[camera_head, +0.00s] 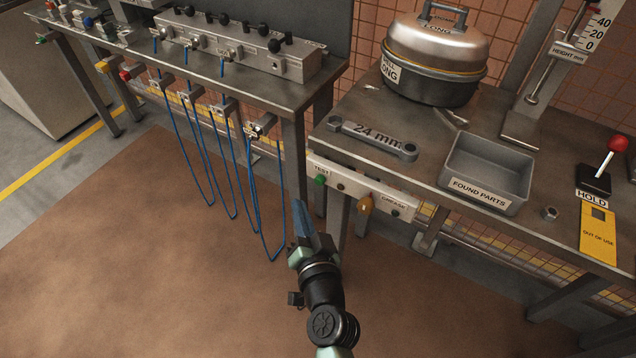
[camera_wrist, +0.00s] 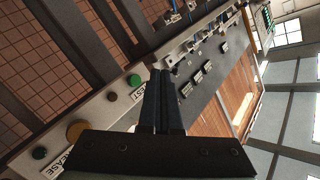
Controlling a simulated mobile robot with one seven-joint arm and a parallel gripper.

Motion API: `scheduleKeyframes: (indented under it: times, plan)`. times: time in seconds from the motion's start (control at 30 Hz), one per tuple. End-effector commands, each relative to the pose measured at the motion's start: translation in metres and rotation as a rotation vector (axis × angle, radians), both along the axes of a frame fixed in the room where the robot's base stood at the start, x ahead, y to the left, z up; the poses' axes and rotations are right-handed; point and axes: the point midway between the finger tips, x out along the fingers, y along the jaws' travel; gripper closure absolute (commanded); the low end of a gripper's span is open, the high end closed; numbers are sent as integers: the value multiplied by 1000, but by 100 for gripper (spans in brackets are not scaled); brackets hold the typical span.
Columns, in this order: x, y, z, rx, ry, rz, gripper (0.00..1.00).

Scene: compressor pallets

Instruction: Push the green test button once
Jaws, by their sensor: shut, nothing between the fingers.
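The green test button (camera_head: 320,181) sits at the left end of a pale panel (camera_head: 364,188) under the front edge of the right bench, below a TEST label. In the wrist view the green button (camera_wrist: 133,80) shows just left of my fingertips, next to the TEST label (camera_wrist: 138,93). My gripper (camera_head: 300,204) is shut and empty, in front of the bench and lower left of the button in the head view. In the wrist view its fingers (camera_wrist: 161,72) lie together. They appear apart from the button, but the depth gap is hard to judge.
The panel also carries a dark button (camera_head: 341,187), an orange knob (camera_head: 365,204) and another dark button near a second label. Blue hoses (camera_head: 232,190) hang from the left bench. A wrench (camera_head: 373,140) and grey tray (camera_head: 487,171) lie on the right bench. The floor in front is clear.

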Motion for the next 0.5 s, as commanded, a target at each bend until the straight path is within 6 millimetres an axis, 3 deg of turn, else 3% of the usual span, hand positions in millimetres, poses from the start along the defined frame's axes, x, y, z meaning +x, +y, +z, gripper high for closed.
scheduleKeyframes:
  times: [0.2, 0.5]
  plan:
    - [22, -16, -2, 1, -2, -1, 100]
    - [33, -24, 0, 1, 0, 0, 100]
